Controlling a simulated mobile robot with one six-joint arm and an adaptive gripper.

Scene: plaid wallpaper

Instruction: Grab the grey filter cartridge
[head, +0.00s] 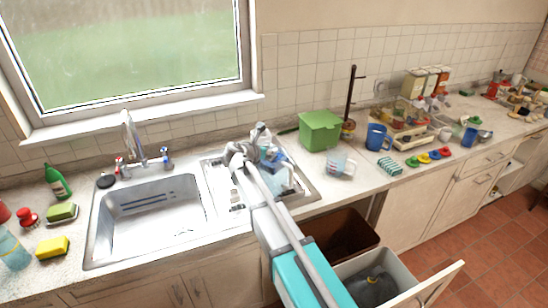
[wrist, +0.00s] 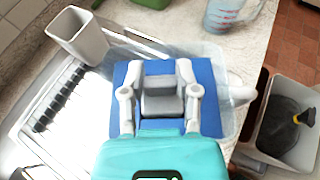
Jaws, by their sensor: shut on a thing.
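My gripper (wrist: 160,78) is shut on a grey block between its fingers, which appears to be the grey filter cartridge (wrist: 162,104). The fingers hide its sides. Below or behind it lies a blue panel (wrist: 208,95) inside a clear container (wrist: 232,108) with a pale handle at its right. I cannot tell whether the cartridge touches the blue panel. In the head view my gripper (head: 240,158) is over the draining side of the sink, beside the clear container (head: 282,180), and the cartridge cannot be made out.
A pale grey cup-like holder (wrist: 78,36) stands close to the left. A green box (head: 320,130), a measuring jug (head: 341,166) and a blue mug (head: 377,138) stand to the right. The sink basin (head: 150,215) is empty. A drawer (head: 400,275) is open below.

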